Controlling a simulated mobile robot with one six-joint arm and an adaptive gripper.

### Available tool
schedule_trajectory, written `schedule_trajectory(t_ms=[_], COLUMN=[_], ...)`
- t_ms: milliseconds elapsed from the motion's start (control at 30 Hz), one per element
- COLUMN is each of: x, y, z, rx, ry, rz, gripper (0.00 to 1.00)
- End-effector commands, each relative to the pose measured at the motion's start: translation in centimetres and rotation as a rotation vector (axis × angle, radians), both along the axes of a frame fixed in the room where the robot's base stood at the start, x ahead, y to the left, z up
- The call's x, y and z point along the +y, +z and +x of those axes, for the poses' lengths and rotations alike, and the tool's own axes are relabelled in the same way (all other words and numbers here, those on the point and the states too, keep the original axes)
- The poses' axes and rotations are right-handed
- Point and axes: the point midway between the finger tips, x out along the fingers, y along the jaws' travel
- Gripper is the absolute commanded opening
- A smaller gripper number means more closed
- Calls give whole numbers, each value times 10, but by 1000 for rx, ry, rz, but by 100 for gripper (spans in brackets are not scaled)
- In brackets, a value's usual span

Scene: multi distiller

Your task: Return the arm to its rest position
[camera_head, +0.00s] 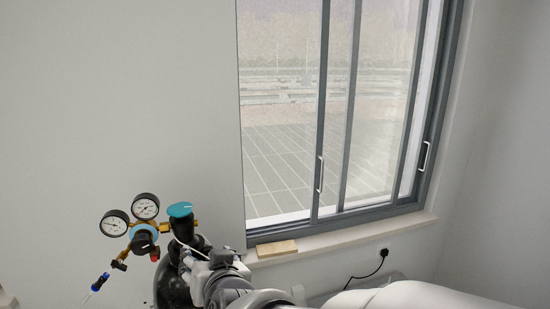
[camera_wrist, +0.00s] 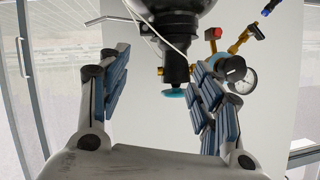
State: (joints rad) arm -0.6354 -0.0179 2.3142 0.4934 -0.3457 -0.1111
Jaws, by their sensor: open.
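A dark gas cylinder (camera_head: 172,286) stands below the window's left side in the head view, with a teal valve knob (camera_head: 180,209) on top. In the wrist view the scene appears upside down. The knob (camera_wrist: 173,93) and black valve neck show in the gap between the two blue-padded fingers of my gripper (camera_wrist: 160,72). The fingers are spread apart, and no contact with the knob is visible. In the head view my arm reaches in from the lower right, its wrist beside the cylinder; the fingertips cannot be made out there.
A brass regulator with two gauges (camera_head: 145,206) sticks out left of the valve, close to one finger in the wrist view. A window (camera_head: 330,120), a sill with a wooden block (camera_head: 277,249), and a plugged-in socket (camera_head: 384,253) are behind. The wall at left is bare.

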Motion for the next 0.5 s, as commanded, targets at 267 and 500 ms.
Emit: schedule_trajectory(t_ms=[267, 500], x=[-152, -249], y=[-37, -78], z=[-87, -188], rx=[303, 560], ry=[-40, -165], rz=[-179, -323], gripper=[59, 59])
